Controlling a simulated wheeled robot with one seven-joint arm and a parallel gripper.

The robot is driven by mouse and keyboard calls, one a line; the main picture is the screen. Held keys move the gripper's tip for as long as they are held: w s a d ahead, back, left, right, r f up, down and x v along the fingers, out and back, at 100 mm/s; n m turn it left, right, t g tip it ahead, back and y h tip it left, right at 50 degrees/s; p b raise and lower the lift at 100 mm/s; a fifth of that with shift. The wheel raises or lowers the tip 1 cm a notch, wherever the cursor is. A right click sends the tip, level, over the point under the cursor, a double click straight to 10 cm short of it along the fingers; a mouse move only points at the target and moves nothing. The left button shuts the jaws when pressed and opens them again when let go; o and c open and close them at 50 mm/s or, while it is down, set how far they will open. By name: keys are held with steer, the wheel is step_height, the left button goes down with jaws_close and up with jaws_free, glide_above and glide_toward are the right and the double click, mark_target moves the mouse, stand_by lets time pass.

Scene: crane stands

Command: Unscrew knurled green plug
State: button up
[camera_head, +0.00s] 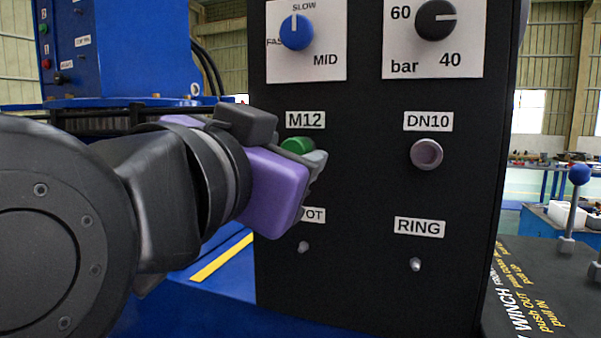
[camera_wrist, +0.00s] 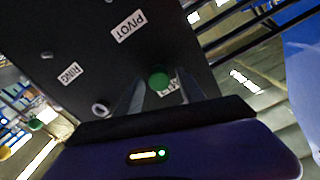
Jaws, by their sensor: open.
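The green plug (camera_head: 297,145) sits on the black panel under the M12 label (camera_head: 305,120). Its lower part is hidden behind my gripper in the head view. My gripper (camera_head: 318,160) is at the panel, just at the lower right of the plug in that view. In the wrist view the green plug (camera_wrist: 160,76) shows between the two grey fingers of my gripper (camera_wrist: 161,92), which are apart. I cannot tell whether either finger touches the plug. The plug's knurling is too small to make out.
A pale round fitting (camera_head: 426,154) under the DN10 label is to the right. Small pins stick out under the PIVOT and RING (camera_head: 416,265) labels. A blue knob (camera_head: 297,32) and a black knob (camera_head: 436,19) are above. A blue-balled lever (camera_head: 579,176) stands at far right.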

steer(key=shift+m+b, duration=0.35)
steer(key=shift+m, duration=0.75)
jaws_close()
